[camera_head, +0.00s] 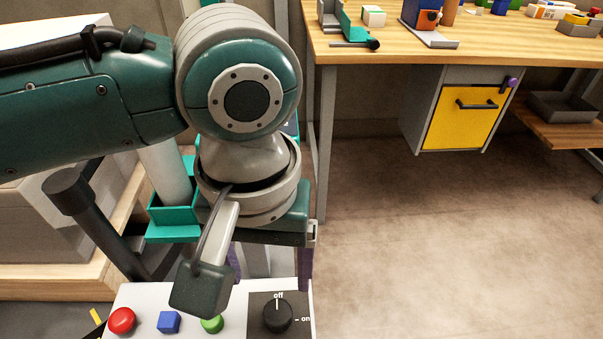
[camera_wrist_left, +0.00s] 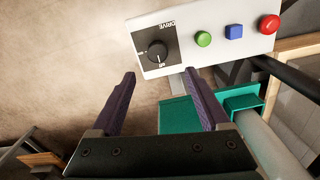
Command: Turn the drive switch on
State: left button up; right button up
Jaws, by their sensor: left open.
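The drive switch (camera_head: 278,315) is a round black knob on a dark square plate at the right end of the white control panel (camera_head: 149,293). Its white line points up at "off"; "on" is marked at the right. In the left wrist view the knob (camera_wrist_left: 157,51) shows whole, just beyond the fingertips and roughly between them. My left gripper (camera_head: 269,280) is open and empty, its purple fingers pointing down behind the panel in the head view. In the wrist view the gripper (camera_wrist_left: 160,75) has a wide gap, with no finger clearly touching the knob. My right gripper is not in view.
A red button (camera_head: 121,320), a blue square button (camera_head: 168,322) and a green button (camera_head: 212,324) sit on the panel left of the switch. A wooden workbench (camera_head: 400,48) with a yellow-fronted cabinet (camera_head: 460,118) stands behind. The floor at right is clear.

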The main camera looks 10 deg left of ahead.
aim_at(277, 312)
pick_arm(q)
jog(key=f+b, duration=0.1)
jog(key=f, duration=0.2)
jog(key=f+b, duration=0.1)
jog(key=f, duration=0.2)
jog(key=f+b, duration=0.1)
jog(key=f, duration=0.2)
jog(key=shift+s+d+f+b, duration=0.2)
jog(key=shift+d+b, duration=0.05)
jog(key=shift+b, duration=0.05)
grip_shut()
